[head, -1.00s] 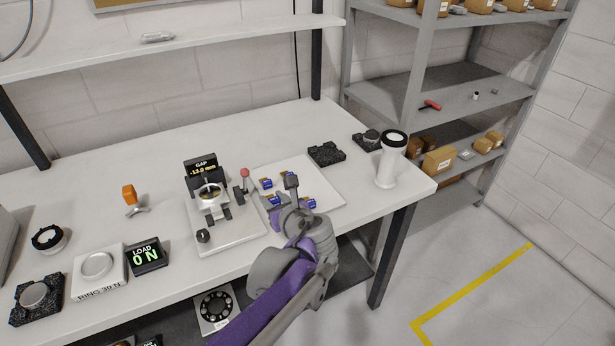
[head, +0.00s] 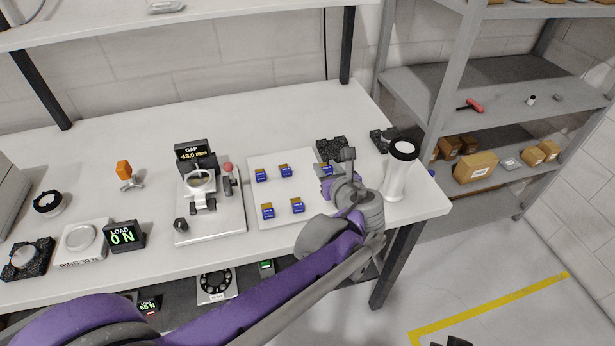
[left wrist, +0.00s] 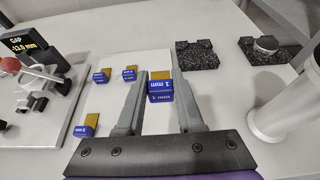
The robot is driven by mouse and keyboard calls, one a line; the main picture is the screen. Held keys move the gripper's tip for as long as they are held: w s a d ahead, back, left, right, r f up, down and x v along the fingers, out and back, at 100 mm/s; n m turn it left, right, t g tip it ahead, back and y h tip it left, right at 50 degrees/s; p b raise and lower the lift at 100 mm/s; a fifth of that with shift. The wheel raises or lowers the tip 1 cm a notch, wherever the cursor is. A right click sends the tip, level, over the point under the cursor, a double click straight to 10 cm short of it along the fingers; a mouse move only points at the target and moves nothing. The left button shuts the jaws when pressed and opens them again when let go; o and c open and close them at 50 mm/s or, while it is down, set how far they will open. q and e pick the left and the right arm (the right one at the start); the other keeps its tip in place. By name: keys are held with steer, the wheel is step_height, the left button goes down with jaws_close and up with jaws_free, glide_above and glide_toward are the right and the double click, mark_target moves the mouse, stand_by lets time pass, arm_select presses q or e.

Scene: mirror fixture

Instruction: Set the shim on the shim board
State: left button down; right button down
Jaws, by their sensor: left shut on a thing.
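The shim board is a white plate (head: 282,190) on the bench, with several blue shims with gold tops on it, such as one at its front left (head: 267,211). My left gripper (head: 345,156) is over the board's right side. In the left wrist view its two fingers are shut on a blue shim marked 1 mm (left wrist: 160,91). I cannot tell whether the held shim touches the board. A dark piece at the bottom edge may be my right gripper (head: 452,342).
Left of the board stands the mirror fixture (head: 209,212) with a gap display reading -13.0 mm. A white cylinder with a black rim (head: 398,172) stands close right of my gripper. Black textured blocks (head: 331,147) lie behind. The bench behind the fixture is clear.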

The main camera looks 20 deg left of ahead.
arm_select(q)
steer(key=f, duration=0.5)
steer(key=shift+s+a+f+b, duration=0.15)
steer(key=shift+s+f+b, duration=0.05)
steer(key=shift+b, duration=0.1)
steer(key=shift+f, duration=2.15)
steer(key=shift+w, duration=0.1)
steer(key=shift+f+b, duration=0.2)
steer(key=shift+b, duration=0.2)
steer(key=c, duration=0.5)
jaws_free()
steer(key=shift+c, duration=0.2)
steer(key=shift+r, duration=0.15)
